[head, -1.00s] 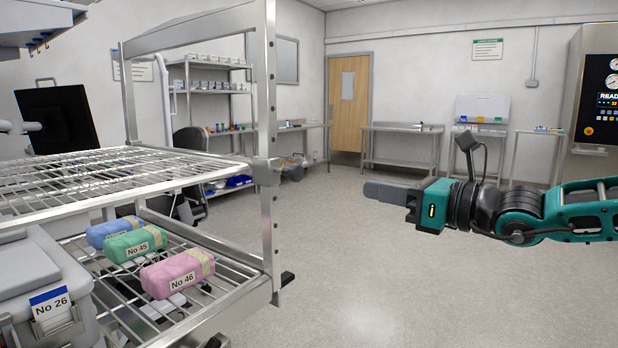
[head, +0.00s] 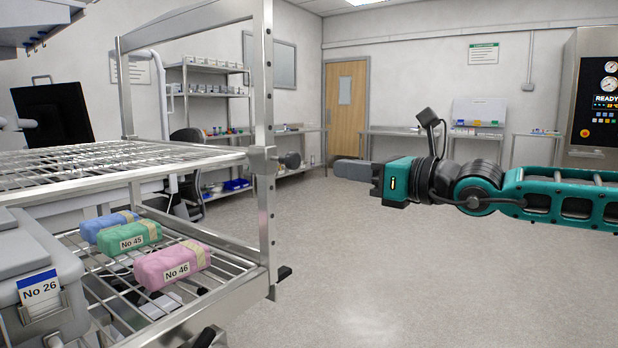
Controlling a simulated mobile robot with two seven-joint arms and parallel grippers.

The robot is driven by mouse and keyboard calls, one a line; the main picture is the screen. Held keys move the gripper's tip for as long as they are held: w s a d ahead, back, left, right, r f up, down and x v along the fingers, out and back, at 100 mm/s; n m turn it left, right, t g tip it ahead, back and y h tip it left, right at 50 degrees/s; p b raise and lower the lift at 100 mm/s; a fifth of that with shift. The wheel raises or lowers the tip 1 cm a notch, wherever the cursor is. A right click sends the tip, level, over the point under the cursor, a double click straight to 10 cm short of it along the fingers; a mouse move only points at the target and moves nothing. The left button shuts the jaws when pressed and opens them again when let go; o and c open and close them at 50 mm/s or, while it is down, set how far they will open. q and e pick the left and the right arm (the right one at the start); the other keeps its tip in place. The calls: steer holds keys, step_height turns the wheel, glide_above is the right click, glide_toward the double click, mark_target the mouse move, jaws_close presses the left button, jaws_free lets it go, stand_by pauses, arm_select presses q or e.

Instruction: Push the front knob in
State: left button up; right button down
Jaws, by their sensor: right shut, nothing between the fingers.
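A dark round knob (head: 292,160) shows just right of the bracket on the rack's near upright post, at upper shelf height. A dark lever-like piece (head: 284,273) sticks out at the lower shelf's corner. I cannot tell for sure which of these is the front knob. My right gripper (head: 352,172) reaches in from the right, its fingers shut and empty, pointing left. It appears right of the round knob with a gap between them in the picture. My left gripper is not in view.
The metal wire rack (head: 265,215) fills the left side. Its lower shelf holds blue, green (head: 128,237) and pink (head: 172,266) wrapped packs, beside a grey container (head: 38,265) labelled No 26. A machine with a READY display (head: 606,101) stands at right. The floor between is open.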

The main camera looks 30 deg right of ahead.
mark_target(295, 161)
steer(key=p+x, duration=0.1)
steer(key=x, duration=0.1)
steer(key=p+x, duration=0.1)
steer(key=x, duration=0.1)
steer(key=p+x, duration=0.1)
steer(key=x, duration=0.1)
steer(key=shift+w+r, duration=0.2)
steer(key=shift+r, duration=0.1)
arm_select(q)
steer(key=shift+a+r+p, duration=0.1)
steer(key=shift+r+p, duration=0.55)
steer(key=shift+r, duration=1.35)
arm_select(e)
steer(key=shift+f+x, duration=0.15)
steer(key=shift+x, duration=0.45)
steer(key=shift+f+x, duration=0.15)
steer(key=shift+x, duration=0.45)
